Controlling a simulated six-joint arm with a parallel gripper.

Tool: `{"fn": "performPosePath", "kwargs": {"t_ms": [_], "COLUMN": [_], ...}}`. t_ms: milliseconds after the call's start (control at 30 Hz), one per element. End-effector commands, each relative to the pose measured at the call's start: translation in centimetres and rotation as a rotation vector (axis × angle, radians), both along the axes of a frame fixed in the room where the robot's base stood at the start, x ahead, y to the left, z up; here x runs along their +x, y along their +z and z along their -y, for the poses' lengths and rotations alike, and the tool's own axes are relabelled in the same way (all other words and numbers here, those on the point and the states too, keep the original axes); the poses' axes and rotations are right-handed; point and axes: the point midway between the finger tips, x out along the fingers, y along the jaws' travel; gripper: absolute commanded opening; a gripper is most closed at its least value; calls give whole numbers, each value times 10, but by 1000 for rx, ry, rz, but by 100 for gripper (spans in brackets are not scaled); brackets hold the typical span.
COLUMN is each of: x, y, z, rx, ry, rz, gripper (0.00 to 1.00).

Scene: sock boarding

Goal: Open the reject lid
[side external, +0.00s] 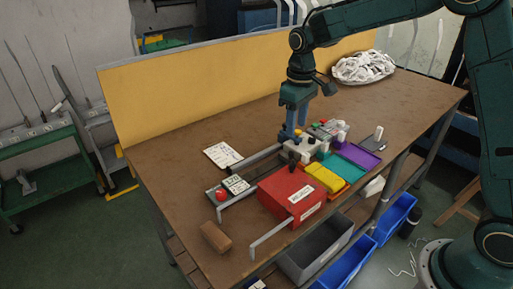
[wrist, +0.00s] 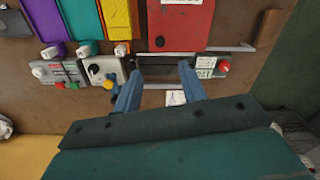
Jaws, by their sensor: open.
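The red reject box (side external: 285,192) sits at the table's front edge, its red lid lying flat and looking closed. A dark knob (side external: 294,158) stands at the box's back edge. The wrist view shows the red lid (wrist: 180,22) at the top and a black knob (wrist: 160,42) near its edge. The fingertips are apart from the knob.
Yellow (side external: 326,178), teal (side external: 344,168) and purple (side external: 358,154) trays stand right of the box. Control units (side external: 299,147) with coloured knobs lie behind. A brown block (side external: 216,237) and a metal bracket (side external: 270,238) are at the front left. White socks (side external: 363,67) lie at the back right.

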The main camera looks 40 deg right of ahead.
Motion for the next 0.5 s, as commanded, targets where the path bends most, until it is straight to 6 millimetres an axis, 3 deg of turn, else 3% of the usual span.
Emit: {"fn": "performPosePath", "kwargs": {"t_ms": [500], "x": [-1], "y": [-69], "z": [0], "rx": [0], "ry": [-1], "rz": [-5], "gripper": [41]}}
